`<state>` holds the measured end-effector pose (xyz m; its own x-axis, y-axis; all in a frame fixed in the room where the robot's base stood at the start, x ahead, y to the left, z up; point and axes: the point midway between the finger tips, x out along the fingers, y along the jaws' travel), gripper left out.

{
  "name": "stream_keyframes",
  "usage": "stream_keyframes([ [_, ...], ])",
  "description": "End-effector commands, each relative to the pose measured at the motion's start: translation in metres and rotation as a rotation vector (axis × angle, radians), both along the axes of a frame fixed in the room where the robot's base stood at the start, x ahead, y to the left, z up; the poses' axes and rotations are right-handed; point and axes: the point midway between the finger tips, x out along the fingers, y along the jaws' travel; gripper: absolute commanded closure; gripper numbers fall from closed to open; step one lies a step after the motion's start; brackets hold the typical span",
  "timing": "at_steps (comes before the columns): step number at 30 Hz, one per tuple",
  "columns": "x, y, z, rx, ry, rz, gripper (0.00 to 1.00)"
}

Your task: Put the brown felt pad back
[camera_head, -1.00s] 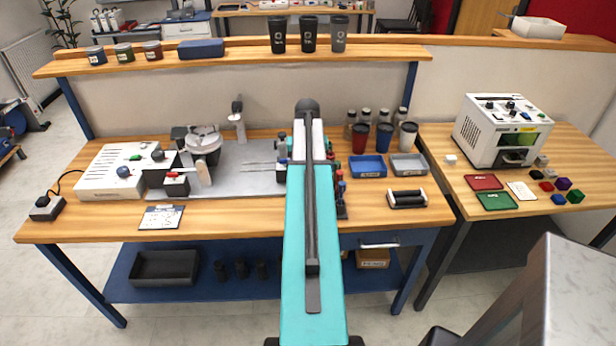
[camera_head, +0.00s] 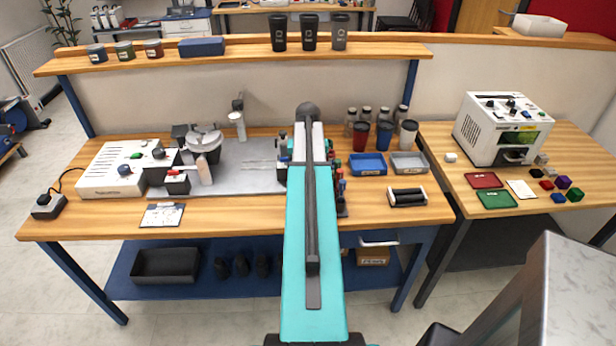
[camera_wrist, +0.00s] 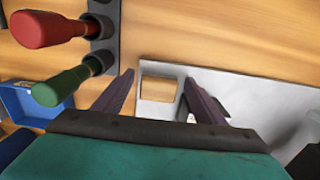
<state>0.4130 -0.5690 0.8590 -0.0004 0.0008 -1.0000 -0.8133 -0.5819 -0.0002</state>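In the wrist view a small tan-brown square (camera_wrist: 158,89) lies at the edge of a pale grey plate (camera_wrist: 265,95). I cannot tell whether it is the brown felt pad or bare wood showing through an opening. My gripper (camera_wrist: 159,78) is open, with its two dark fingers spread to either side of this square in the picture. Nothing shows held between them. How far the fingertips are above the plate is unclear. In the head view my own arm hides the gripper and the spot under it. No brown pad can be made out elsewhere.
Red-handled (camera_wrist: 45,28) and green-handled (camera_wrist: 60,87) tools stand in a dark rack (camera_wrist: 104,50) close beside the gripper. A blue tray (camera_head: 368,164), a grey tray (camera_head: 409,162) and a black roller (camera_head: 407,197) lie to the right. A white machine (camera_head: 503,128) stands on the right table.

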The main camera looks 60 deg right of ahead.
Motion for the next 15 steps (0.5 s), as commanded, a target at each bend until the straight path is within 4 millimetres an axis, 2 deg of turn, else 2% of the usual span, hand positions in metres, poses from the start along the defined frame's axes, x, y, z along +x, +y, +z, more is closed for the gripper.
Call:
stream_keyframes([
  [9, 0.0, 0.0, 0.005, -0.001, -0.001, 0.0, 0.35],
  [15, 0.0, -0.001, 0.019, -0.001, -0.001, 0.0, 0.35],
])
